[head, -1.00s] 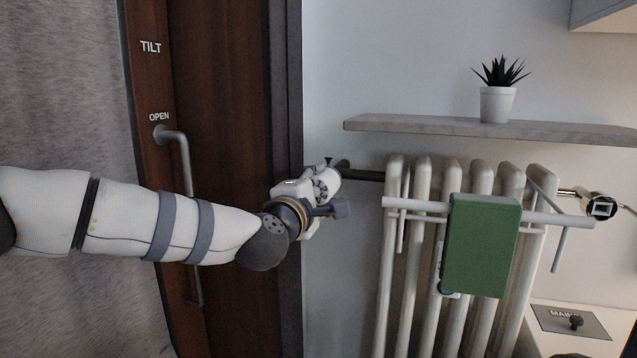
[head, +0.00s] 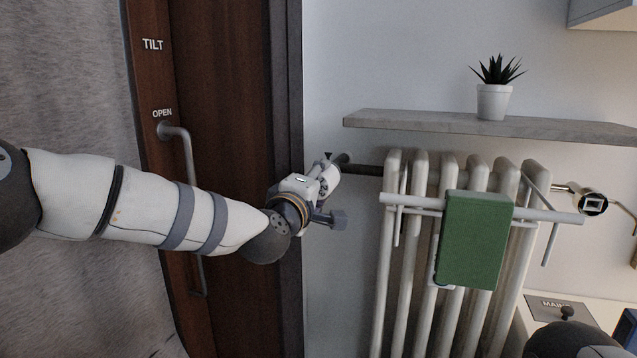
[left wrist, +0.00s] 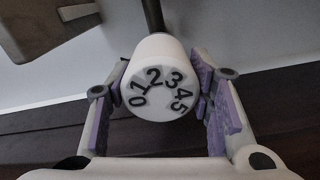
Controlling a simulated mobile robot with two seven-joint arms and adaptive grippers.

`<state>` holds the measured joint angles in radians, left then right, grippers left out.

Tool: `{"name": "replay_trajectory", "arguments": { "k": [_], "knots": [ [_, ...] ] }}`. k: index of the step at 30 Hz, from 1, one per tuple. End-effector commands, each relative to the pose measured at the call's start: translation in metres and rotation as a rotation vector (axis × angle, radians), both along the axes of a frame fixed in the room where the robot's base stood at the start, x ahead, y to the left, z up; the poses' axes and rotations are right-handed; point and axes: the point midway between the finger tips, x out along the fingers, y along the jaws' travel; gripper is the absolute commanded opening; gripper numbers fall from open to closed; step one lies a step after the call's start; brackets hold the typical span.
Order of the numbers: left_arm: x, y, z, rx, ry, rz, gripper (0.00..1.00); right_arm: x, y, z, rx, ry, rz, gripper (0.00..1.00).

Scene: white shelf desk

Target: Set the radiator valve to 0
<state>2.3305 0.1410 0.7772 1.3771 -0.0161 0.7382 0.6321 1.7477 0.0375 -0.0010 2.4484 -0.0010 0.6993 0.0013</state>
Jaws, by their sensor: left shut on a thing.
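The white radiator valve (head: 329,180) sits at the left end of the radiator's dark pipe. In the left wrist view the valve (left wrist: 160,104) faces me, its dial marked 0 to 5. The 2 is near the top, the 0 at lower left and the 5 at lower right. I cannot make out a pointer mark. My left gripper (head: 326,197) is shut on the valve. Its purple-padded fingers lie on both sides of the knob in the left wrist view (left wrist: 161,98). My right gripper is not in view.
The white radiator (head: 402,270) carries a rack (head: 540,215) with a green cloth (head: 475,240). A shelf (head: 420,123) with a potted plant (head: 492,100) is above. A brown door frame with a grey handle (head: 188,170) stands close behind my left arm.

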Motion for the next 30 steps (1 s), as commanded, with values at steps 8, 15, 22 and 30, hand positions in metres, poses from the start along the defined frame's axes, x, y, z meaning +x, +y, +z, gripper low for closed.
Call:
{"name": "replay_trajectory", "arguments": {
  "k": [8,15,22,30],
  "knots": [
    [0.0,0.0,0.001,0.003,-0.003,0.0,0.56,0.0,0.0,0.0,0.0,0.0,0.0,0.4],
    [0.0,0.0,0.0,0.002,-0.002,0.0,0.67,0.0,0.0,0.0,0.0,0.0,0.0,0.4],
    [-0.011,0.004,0.0,0.001,0.001,0.0,0.67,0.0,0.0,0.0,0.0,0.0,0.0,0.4],
    [-0.076,0.025,0.001,0.0,0.0,-0.001,0.67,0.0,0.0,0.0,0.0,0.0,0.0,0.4]
  ]
}}
